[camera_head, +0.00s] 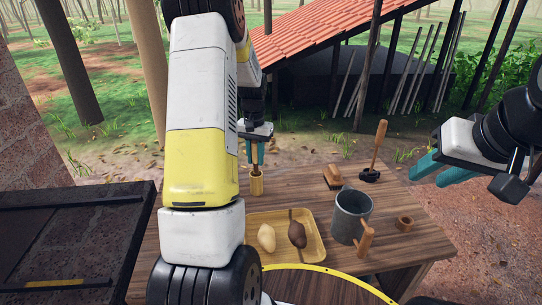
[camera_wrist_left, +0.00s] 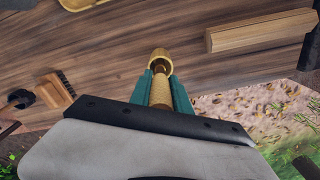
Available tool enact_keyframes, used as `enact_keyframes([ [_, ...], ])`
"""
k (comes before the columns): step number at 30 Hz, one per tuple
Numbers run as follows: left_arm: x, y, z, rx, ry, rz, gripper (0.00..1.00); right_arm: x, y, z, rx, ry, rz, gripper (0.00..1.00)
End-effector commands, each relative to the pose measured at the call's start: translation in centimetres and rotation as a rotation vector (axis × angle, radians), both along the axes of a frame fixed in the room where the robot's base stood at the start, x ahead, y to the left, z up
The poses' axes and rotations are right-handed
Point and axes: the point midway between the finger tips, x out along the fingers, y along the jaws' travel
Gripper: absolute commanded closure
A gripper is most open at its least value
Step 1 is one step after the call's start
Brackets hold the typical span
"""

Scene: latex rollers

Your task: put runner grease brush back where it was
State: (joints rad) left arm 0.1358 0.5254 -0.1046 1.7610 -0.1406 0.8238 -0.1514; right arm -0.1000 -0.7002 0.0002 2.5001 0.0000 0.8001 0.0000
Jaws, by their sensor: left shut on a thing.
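My left gripper (camera_head: 255,156) points down at the table's back left, shut on the brush, whose tan handle (camera_wrist_left: 160,93) shows between the teal fingers in the left wrist view. A small yellow-brown cup (camera_head: 257,186) stands on the table right below the fingers. In the left wrist view the cup's rim (camera_wrist_left: 160,54) lies just past the fingertips, in line with the handle. The brush's lower end is hidden, so I cannot tell how deep it sits in the cup. My right gripper (camera_head: 428,174) is apart from the table's things at the right, its teal fingers spread and empty.
A yellow tray (camera_head: 313,258) with a pale lump and a brown lump lies in front. A wooden block (camera_wrist_left: 258,32) lies near the cup.

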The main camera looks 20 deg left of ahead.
Motion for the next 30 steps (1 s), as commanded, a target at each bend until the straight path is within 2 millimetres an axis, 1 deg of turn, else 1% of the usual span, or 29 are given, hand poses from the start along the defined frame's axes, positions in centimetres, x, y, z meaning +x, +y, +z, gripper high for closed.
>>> enact_keyframes([
  [1,-0.1,0.0,-0.9,0.000,0.004,0.000,1.00,0.0,0.0,0.0,0.000,0.000,0.000,0.64],
  [3,-0.1,0.0,-1.9,0.000,0.004,0.000,1.00,0.0,0.0,0.0,0.000,0.000,0.000,0.64],
  [6,-0.1,0.0,-2.8,0.000,0.003,0.000,1.00,0.0,0.0,0.0,0.000,0.000,0.000,0.64],
  [12,0.0,0.0,-2.8,0.000,0.001,0.000,1.00,0.0,0.0,0.0,0.000,0.000,0.000,0.64],
  [16,0.0,0.0,-3.1,0.000,0.001,0.000,1.00,0.0,0.0,0.0,0.000,0.000,0.000,0.64],
  [17,0.0,0.0,-3.1,0.000,0.001,0.000,0.73,0.0,0.0,0.0,0.000,0.000,0.000,0.64],
  [18,0.0,0.0,-3.0,0.000,0.000,0.000,0.65,0.0,0.0,0.0,0.000,0.000,0.000,0.64],
  [20,0.0,0.0,-3.0,0.000,0.001,0.000,0.55,0.0,0.0,0.0,0.000,0.000,0.000,0.64],
  [30,0.0,0.0,-2.8,0.000,0.000,0.000,0.55,0.0,0.0,0.0,0.000,0.000,0.000,0.64],
])
